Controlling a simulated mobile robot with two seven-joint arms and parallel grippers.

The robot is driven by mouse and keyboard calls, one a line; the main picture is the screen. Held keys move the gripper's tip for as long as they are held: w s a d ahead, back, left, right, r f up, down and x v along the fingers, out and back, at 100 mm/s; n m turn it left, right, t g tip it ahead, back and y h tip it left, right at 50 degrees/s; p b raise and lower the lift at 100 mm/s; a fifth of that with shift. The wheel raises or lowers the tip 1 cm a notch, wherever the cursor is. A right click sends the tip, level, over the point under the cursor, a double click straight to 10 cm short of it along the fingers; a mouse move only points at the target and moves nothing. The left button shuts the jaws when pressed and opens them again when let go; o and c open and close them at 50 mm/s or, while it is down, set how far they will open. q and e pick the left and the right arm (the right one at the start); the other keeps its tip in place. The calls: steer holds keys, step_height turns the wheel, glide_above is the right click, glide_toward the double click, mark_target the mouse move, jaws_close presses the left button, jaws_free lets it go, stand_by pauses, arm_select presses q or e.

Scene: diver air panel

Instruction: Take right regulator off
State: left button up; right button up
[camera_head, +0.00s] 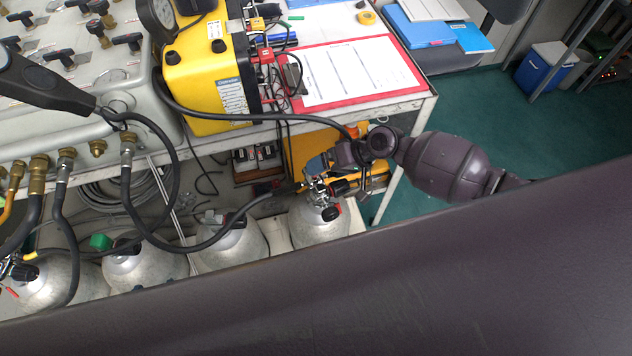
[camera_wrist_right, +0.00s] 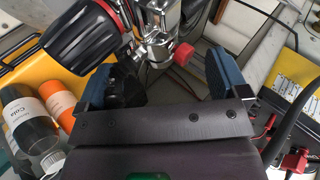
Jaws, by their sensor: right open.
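The right regulator (camera_head: 318,188) is a chrome fitting with black knobs on the valve of the rightmost grey cylinder (camera_head: 318,226). In the right wrist view the regulator (camera_wrist_right: 160,45) shows as a chrome body with a large black and red knob (camera_wrist_right: 85,42) to its left and a small red knob (camera_wrist_right: 184,54). My right gripper (camera_head: 320,165) is at the regulator, just above the cylinder top. In the wrist view its blue-padded fingers (camera_wrist_right: 163,78) are apart, with the lower chrome part between or just beyond them; contact cannot be told. My left gripper is not in view.
More cylinders (camera_head: 225,240) stand in a row to the left. A black hose (camera_head: 170,195) loops from the grey panel (camera_head: 90,50) towards the regulator. The bench (camera_head: 425,105) with a yellow case (camera_head: 205,75) overhangs nearby. A cola bottle (camera_wrist_right: 25,120) lies close to my gripper.

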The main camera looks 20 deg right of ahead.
steer(key=x, duration=0.4)
steer(key=shift+w+a+f, duration=0.15)
steer(key=shift+w+a, duration=0.15)
steer(key=shift+a, duration=0.05)
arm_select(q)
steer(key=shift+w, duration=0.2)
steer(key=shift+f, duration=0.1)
arm_select(e)
steer(key=c, duration=1.3)
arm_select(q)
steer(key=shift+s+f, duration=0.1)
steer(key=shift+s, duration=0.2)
arm_select(e)
step_height(320, 180, up, 8)
steer(key=shift+r+p, duration=0.15)
steer(key=shift+p, duration=0.75)
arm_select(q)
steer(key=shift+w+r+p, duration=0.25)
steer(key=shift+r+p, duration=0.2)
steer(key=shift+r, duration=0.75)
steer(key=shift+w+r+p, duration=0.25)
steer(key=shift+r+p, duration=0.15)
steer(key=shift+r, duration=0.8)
arm_select(e)
steer(key=shift+r, duration=5.95)
